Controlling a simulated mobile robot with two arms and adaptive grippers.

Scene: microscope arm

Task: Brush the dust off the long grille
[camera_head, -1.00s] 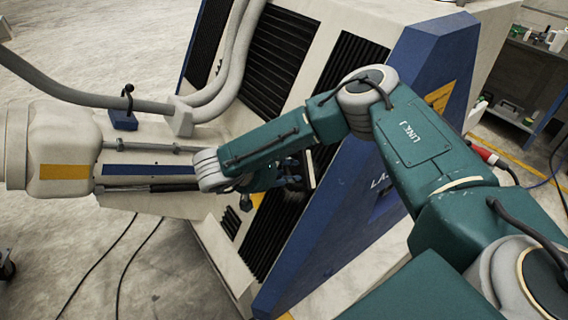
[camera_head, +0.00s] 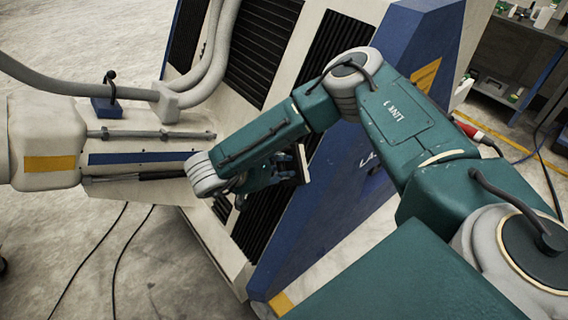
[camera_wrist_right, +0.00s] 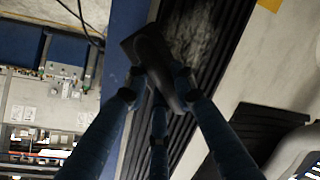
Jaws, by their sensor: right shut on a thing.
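The long grille (camera_head: 333,45) is a black slatted strip on the pale face of a large machine. My right arm crosses its middle in the head view; its lower part (camera_head: 252,230) shows beneath the arm. In the right wrist view the grille (camera_wrist_right: 215,25) carries a pale, streaky dust patch (camera_wrist_right: 200,38). My right gripper (camera_head: 287,168) is shut on a dark brush (camera_wrist_right: 150,55), just left of the dust in the wrist view. The brush (camera_head: 302,165) also shows at the fingertips in the head view. I cannot tell whether it touches the slats. My left gripper is not in view.
A blue panel (camera_head: 365,150) borders the grille on the right. Other black grilles (camera_head: 262,50) and thick grey hoses (camera_head: 218,50) lie to the left. A pale machine arm (camera_head: 45,140) reaches in at left. Shelves (camera_head: 515,65) stand at the far right.

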